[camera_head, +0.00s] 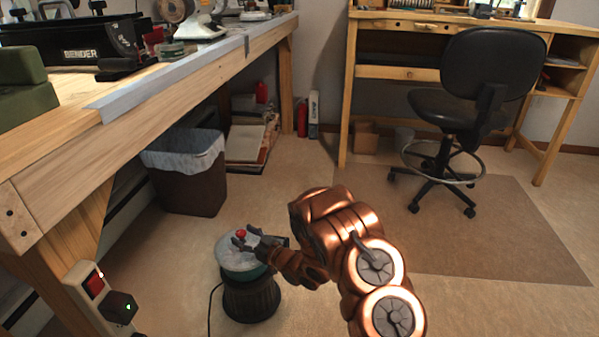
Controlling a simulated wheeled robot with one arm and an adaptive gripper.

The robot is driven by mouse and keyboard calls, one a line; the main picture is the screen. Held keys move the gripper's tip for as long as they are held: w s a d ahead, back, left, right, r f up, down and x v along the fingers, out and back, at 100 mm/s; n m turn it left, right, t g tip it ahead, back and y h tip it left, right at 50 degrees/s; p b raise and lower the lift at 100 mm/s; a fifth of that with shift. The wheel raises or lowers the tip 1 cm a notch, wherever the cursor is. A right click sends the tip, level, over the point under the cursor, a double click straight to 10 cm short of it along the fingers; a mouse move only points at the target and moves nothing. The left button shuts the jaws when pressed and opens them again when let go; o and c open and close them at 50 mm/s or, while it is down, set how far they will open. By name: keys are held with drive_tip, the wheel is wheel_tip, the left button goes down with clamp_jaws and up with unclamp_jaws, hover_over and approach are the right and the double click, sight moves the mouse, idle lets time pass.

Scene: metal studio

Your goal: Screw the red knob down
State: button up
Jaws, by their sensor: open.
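The red knob (241,233) is a small bright spot on top of a round device (233,262). The device has a pale top, a green band and a dark ribbed base on the floor. My gripper (245,236) is open at the knob, reaching in from the right. One finger shows on the far side of the knob and one on the near side. I cannot tell whether the fingers touch the knob. The fingers cover part of the device's top.
A wooden workbench (120,150) runs along the left, with a switch box (95,285) on its leg. A brown bin (190,172) stands behind the device. A black cord (211,305) lies left of it. A chair (480,90) stands back right. Floor at right is clear.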

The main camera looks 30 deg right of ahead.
sight(245, 235)
drive_tip(key=p+v, duration=0.1)
drive_tip(key=v, duration=0.4)
drive_tip(key=shift+s+d+r, duration=0.1)
drive_tip(key=shift+s+d, duration=0.1)
drive_tip(key=shift+s, duration=0.1)
drive_tip(key=shift+s+d+r+p, duration=0.15)
drive_tip(key=shift+r+p, duration=0.15)
drive_tip(key=shift+p, duration=0.25)
drive_tip(key=shift+w+d+r+h+p, duration=0.35)
drive_tip(key=shift+d+r+h+p, duration=0.05)
drive_tip(key=shift+r+h+p, duration=0.15)
drive_tip(key=s+d+r+m+g+h+p, duration=0.1)
drive_tip(key=d+r+g+h+p, duration=0.2)
drive_tip(key=d+r+p, duration=0.3)
drive_tip(key=s+d+r+m+g+h+p, duration=0.1)
drive_tip(key=d+r+g+h+p, duration=0.2)
drive_tip(key=r, duration=1.4)
drive_tip(key=shift+s+d+h+p, duration=0.3)
drive_tip(key=shift+d+h+p, duration=1.2)
drive_tip(key=shift+p, duration=0.9)
